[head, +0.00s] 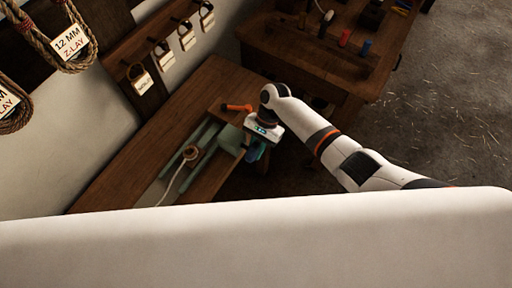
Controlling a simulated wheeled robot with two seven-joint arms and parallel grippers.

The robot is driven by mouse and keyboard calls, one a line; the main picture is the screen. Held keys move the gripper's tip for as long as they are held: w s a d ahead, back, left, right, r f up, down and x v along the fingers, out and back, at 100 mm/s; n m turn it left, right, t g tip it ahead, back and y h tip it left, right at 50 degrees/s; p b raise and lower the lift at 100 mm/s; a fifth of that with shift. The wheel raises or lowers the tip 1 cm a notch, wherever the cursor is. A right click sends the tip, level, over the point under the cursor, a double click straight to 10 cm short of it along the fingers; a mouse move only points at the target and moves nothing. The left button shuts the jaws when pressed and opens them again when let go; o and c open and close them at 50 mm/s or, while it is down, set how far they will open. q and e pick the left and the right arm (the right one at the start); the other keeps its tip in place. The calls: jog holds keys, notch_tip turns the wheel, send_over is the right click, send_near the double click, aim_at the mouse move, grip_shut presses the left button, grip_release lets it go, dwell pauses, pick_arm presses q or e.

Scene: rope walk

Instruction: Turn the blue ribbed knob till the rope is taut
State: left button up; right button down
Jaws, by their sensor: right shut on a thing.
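The blue ribbed knob (252,154) shows only in part, at the right side of a green metal fixture (206,139) on the wooden bench. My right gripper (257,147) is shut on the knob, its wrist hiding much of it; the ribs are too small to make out. A pale rope (172,184) runs from a round beige piece (191,153) on the fixture towards the bottom of the picture. It bends in a curve there, and its far end is hidden. My left gripper is not in view.
An orange handle (236,107) sticks out beside the fixture, close to my right wrist. A second wooden bench (300,62) with small tools stands behind. Tagged rope coils (70,50) and tagged hooks (140,78) hang on the left wall. Open floor (440,100) lies right.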

jog(key=shift+g+y, duration=0.3)
jog(key=shift+g, duration=0.1)
jog(key=c, duration=1.2)
grip_release()
jog(key=shift+c, duration=0.2)
jog(key=b+v, duration=0.2)
jog(key=v, duration=1)
